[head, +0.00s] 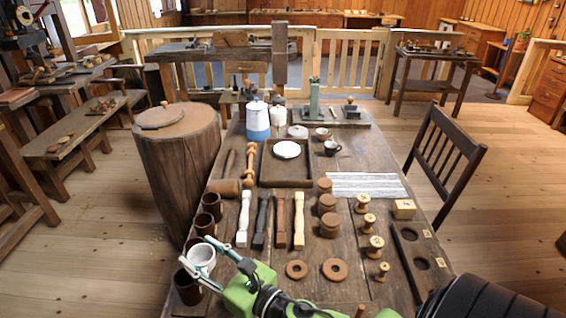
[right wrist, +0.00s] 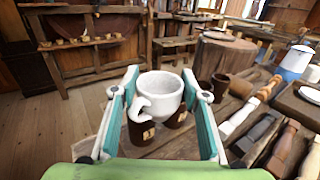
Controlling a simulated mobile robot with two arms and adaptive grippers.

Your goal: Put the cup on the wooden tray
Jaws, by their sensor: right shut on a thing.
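The white cup (head: 201,257) is in my right gripper (head: 196,250), at the table's left edge in the head view. In the right wrist view the cup (right wrist: 163,92) sits upright between the two teal fingers, its handle toward the camera. Dark brown mugs (right wrist: 141,131) show behind and below it; I cannot tell the gap to them. The wooden tray (head: 286,184) is a dark, shallow square tray farther back on the table, with a white round dish (head: 286,149) in it. My left gripper is not in view.
Several brown mugs (head: 211,203) line the left edge. A blue-and-white pot (head: 257,120) stands behind the tray. A stump (head: 178,160) is left, a chair (head: 447,160) right.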

